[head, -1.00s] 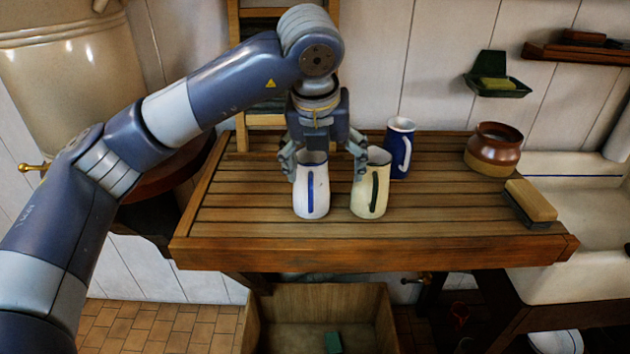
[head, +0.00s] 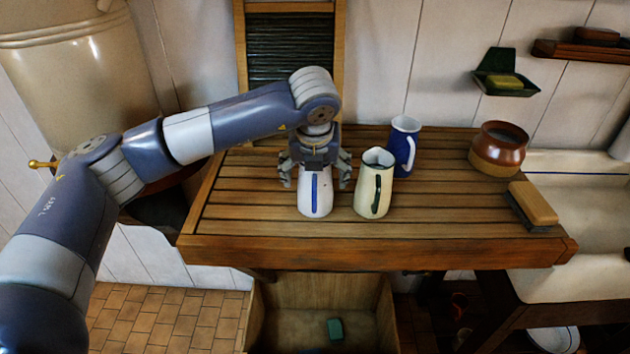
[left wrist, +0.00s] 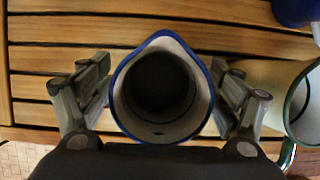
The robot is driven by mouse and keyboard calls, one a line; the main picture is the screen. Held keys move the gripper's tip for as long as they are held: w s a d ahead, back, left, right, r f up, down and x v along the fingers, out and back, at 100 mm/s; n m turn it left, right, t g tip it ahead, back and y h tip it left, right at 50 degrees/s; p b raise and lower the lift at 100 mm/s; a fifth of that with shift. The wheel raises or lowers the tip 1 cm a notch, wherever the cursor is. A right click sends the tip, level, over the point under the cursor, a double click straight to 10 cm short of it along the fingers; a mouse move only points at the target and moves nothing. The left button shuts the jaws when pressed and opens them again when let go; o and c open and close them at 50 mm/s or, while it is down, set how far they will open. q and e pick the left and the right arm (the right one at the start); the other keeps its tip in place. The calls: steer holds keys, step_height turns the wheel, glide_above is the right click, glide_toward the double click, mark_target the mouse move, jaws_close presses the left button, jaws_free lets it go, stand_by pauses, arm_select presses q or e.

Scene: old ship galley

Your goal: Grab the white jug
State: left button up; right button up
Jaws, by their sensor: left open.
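The white jug (head: 315,197) with a blue handle and blue rim stands upright on the slatted wooden counter. My left gripper (head: 316,178) has come down over it from above, with one finger on each side. The jug's upper part is partly hidden by the gripper in the head view. My right gripper is not seen.
A cream jug (head: 374,186) with a dark green handle stands close on the right. A blue jug (head: 404,147) is behind it. A brown pot (head: 497,149) and a scrubbing brush (head: 533,205) are farther right. The counter's front left (head: 235,225) is bare.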

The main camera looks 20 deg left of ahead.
arm_select(q)
steer(key=shift+w+f, duration=0.2)
steer(key=shift+f, duration=0.2)
steer(key=c, duration=1.5)
steer(key=shift+r, duration=0.1)
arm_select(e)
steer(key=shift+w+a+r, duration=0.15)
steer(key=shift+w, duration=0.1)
arm_select(q)
steer(key=shift+r, duration=0.15)
steer(key=shift+s+d+r+b, duration=0.65)
steer(key=shift+s+b, duration=0.55)
steer(key=shift+s, duration=1.4)
steer(key=shift+s+d+r+b, duration=0.45)
steer(key=shift+s+r+b, duration=0.65)
steer(key=shift+s, duration=1.5)
steer(key=shift+s+d+r+b, duration=0.55)
steer(key=shift+s+b, duration=0.8)
steer(key=shift+s, duration=1.25)
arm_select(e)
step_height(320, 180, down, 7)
